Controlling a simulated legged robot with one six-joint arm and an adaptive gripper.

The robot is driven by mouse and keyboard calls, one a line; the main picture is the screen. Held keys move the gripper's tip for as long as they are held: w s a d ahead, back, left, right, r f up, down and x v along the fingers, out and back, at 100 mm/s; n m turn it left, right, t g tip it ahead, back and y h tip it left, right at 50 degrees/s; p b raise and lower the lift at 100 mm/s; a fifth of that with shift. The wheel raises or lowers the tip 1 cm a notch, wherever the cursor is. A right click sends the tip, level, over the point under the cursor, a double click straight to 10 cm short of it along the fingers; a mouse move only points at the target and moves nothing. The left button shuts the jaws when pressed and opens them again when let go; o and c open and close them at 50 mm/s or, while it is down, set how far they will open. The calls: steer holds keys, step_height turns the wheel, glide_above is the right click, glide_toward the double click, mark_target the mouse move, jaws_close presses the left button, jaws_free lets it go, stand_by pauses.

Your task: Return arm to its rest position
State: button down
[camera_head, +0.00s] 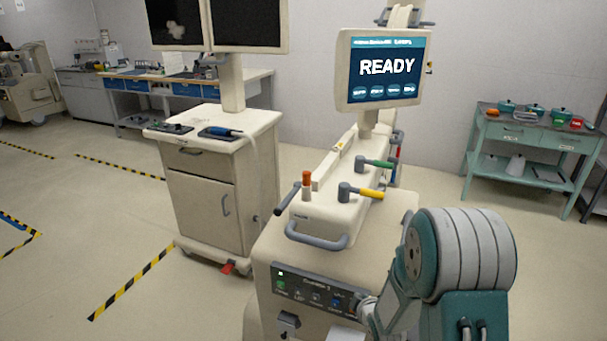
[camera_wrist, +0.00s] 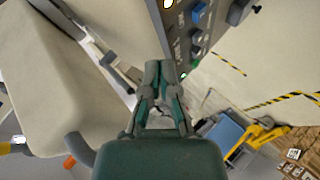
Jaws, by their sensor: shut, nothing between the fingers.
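My gripper (camera_wrist: 158,72) shows in the middle of the wrist view, with its green fingers together and nothing between them. Its fingertips appear near the edge of the beige cart, beside the dark control panel (camera_wrist: 188,38). In the head view my arm is at the lower right, in front of the cart (camera_head: 335,255). The arm's lower part overlaps the right end of the control panel (camera_head: 312,291), which has a lit green light and several coloured buttons. The fingers cannot be made out clearly there, and whether they touch the panel cannot be told.
The cart carries a grey front handle (camera_head: 316,241), levers with green and yellow grips, and a screen (camera_head: 386,69) reading READY. A second cart (camera_head: 215,180) with two dark monitors stands left. A green table (camera_head: 530,140) is at the right. Floor at the lower left is open.

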steer(key=s+d+r+m+g+h, duration=0.1)
steer(key=s+r+m, duration=0.35)
steer(key=r, duration=0.45)
steer(key=s+d+r+m+g+h, duration=0.1)
steer(key=s+r+m, duration=0.3)
steer(key=r, duration=0.6)
steer(key=s+r+m+g, duration=0.1)
steer(key=s+r+m, duration=0.1)
steer(key=s, duration=0.8)
steer(key=s+a+r+m+g, duration=0.1)
steer(key=s+r, duration=0.4)
steer(key=s, duration=0.6)
steer(key=shift+s+a+r+m+g, duration=0.25)
steer(key=shift+m+g, duration=0.35)
steer(key=shift+m, duration=0.55)
steer(key=shift+w, duration=0.1)
